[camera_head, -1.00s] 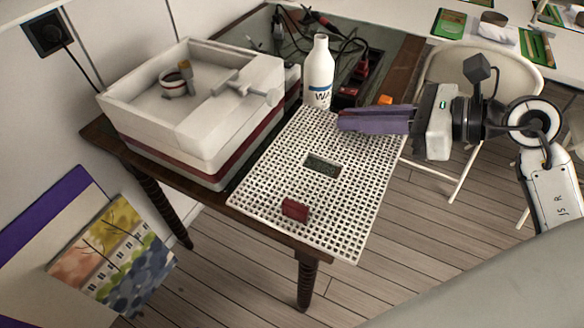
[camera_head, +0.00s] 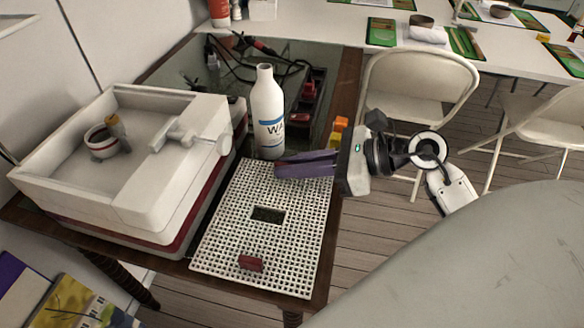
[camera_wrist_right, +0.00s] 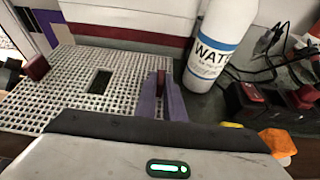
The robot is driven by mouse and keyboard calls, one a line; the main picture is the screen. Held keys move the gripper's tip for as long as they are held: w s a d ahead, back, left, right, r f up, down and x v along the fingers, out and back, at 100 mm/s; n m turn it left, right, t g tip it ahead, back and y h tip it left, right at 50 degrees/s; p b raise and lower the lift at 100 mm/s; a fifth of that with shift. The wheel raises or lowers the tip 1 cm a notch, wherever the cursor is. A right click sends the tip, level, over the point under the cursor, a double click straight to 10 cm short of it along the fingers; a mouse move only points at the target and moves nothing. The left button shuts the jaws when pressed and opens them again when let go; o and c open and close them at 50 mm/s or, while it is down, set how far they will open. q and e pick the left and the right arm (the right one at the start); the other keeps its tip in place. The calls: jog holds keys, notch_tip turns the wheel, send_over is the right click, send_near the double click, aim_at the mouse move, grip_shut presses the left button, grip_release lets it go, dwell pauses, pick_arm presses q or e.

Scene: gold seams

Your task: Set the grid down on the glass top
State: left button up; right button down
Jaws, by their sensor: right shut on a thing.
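The white perforated grid (camera_head: 243,215) has a rectangular opening in its middle and a small red handle (camera_head: 250,263) at its near end. It is over the near part of the glass-topped table (camera_head: 332,108); I cannot tell whether it touches the top. My right gripper (camera_head: 281,168), with purple fingers, is at the grid's far right corner. In the right wrist view its fingers (camera_wrist_right: 161,90) are shut on a second red handle (camera_wrist_right: 161,77). The grid also shows there, left of the fingers (camera_wrist_right: 60,80). My left gripper is not in view.
A white water bottle (camera_head: 268,115) stands close beside the grid's far edge. A white sink-like box (camera_head: 130,170) stands left of the grid. Cables (camera_head: 262,65), red parts and an orange piece (camera_head: 338,130) lie beyond. Folding chairs (camera_head: 420,85) stand to the right.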

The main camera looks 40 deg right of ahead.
jog(key=shift+f+b, duration=0.6)
jog(key=shift+f, duration=0.15)
jog(key=shift+r, duration=0.1)
jog(key=c, duration=1.8)
grip_release()
jog(key=shift+c, duration=0.2)
jog(key=shift+r, duration=0.2)
jog(key=p+v, duration=0.1)
jog(key=v, duration=1.1)
jog(key=shift+r, duration=0.4)
